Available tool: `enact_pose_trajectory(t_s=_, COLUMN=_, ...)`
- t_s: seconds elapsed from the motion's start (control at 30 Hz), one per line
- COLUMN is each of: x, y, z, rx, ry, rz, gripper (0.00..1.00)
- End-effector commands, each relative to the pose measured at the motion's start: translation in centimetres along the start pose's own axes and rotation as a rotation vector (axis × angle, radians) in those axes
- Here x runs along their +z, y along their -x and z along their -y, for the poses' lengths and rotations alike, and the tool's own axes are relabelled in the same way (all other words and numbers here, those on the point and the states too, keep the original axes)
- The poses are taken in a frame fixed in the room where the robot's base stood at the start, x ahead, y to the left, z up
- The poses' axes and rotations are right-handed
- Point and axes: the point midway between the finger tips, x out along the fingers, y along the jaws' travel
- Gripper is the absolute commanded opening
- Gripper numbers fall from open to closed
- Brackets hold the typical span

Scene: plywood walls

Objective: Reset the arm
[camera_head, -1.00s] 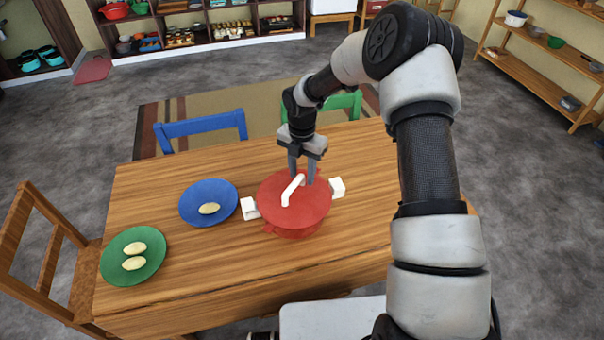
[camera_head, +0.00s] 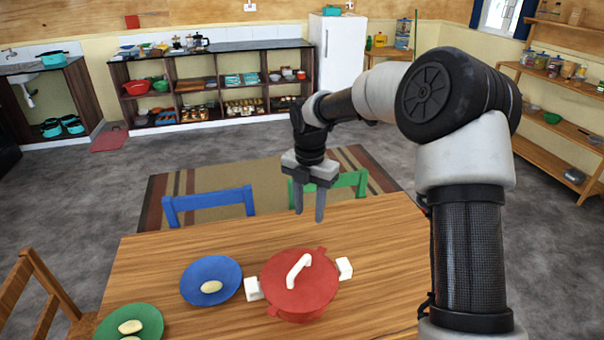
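My gripper (camera_head: 309,218) hangs pointing down above the wooden table (camera_head: 385,235), behind and above the red pot (camera_head: 300,301). Its two grey fingers are apart, with nothing between them. The red pot has its red lid on, with a white handle on top and white grips at its sides. The gripper is clear of the lid handle. My arm reaches in from the right and bends at a raised elbow.
A blue plate (camera_head: 195,288) with one pale oval item and a green plate (camera_head: 150,314) with two such items stand left of the pot. Blue (camera_head: 208,200) and green (camera_head: 345,180) chairs line the far side. Shelves (camera_head: 215,90) stand along the back wall.

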Motion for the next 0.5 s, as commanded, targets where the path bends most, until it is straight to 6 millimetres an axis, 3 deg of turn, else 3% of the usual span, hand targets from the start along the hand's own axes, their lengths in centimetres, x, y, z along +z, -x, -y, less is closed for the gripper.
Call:
enact_pose_trajectory(t_s=0.13, x=-0.6, y=1.9, z=0.8, rx=-0.005, ry=-0.083, rz=0.029, gripper=0.37)
enact_pose_trajectory(t_s=0.27, x=-2.1, y=6.2, z=3.3, rx=-0.001, ry=-0.329, rz=0.103, gripper=0.37)
enact_pose_trajectory(t_s=0.5, x=-7.1, y=14.2, z=11.0, rx=0.118, ry=-1.023, rz=0.223, gripper=0.37)
